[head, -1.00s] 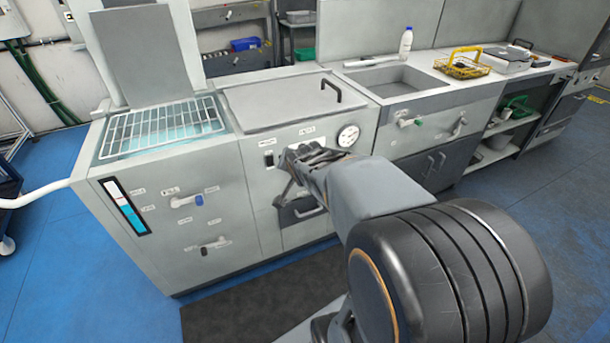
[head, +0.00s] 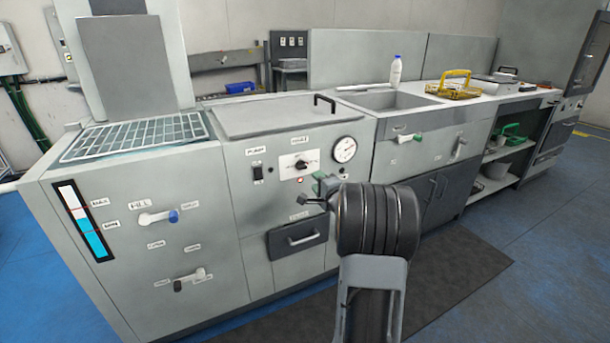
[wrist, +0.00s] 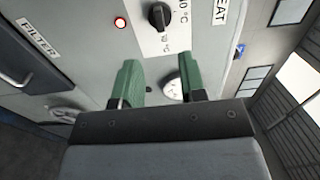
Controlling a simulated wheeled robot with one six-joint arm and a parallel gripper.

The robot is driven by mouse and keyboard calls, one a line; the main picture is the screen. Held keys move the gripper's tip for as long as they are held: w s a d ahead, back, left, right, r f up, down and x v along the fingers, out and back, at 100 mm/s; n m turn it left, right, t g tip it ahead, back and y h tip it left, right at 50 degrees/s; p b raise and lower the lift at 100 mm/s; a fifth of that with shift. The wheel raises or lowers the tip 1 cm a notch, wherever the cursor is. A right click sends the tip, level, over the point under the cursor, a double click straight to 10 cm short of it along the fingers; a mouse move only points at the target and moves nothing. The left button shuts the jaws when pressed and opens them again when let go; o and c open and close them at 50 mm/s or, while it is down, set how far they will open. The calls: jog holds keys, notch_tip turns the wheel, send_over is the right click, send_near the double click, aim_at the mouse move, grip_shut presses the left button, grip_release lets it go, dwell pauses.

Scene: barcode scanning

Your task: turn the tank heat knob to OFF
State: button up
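The tank heat knob (head: 301,164) is a black knob on a white plate on the grey tank's front panel. It also shows at the top of the wrist view (wrist: 159,15), by the HEAT label (wrist: 219,10). My gripper (head: 322,188) is just below and right of the knob plate in the head view, apart from the knob. In the wrist view its two green fingers (wrist: 161,75) stand apart with nothing held between them.
A round gauge (head: 344,149) is right of the knob. A small red lamp (wrist: 120,22) and a black switch (head: 258,173) are also on the panel. Below is a dark drawer with a handle (head: 301,240). Valve handles (head: 158,217) stick out at left.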

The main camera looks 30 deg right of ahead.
aim_at(304, 168)
jog(key=w, duration=0.3)
jog(key=w+b, duration=0.1)
jog(key=w, duration=0.2)
jog(key=w+d+b, duration=0.1)
jog(key=w, duration=0.2)
jog(key=shift+w+d, duration=0.1)
jog(key=shift+w, duration=0.1)
grip_shut()
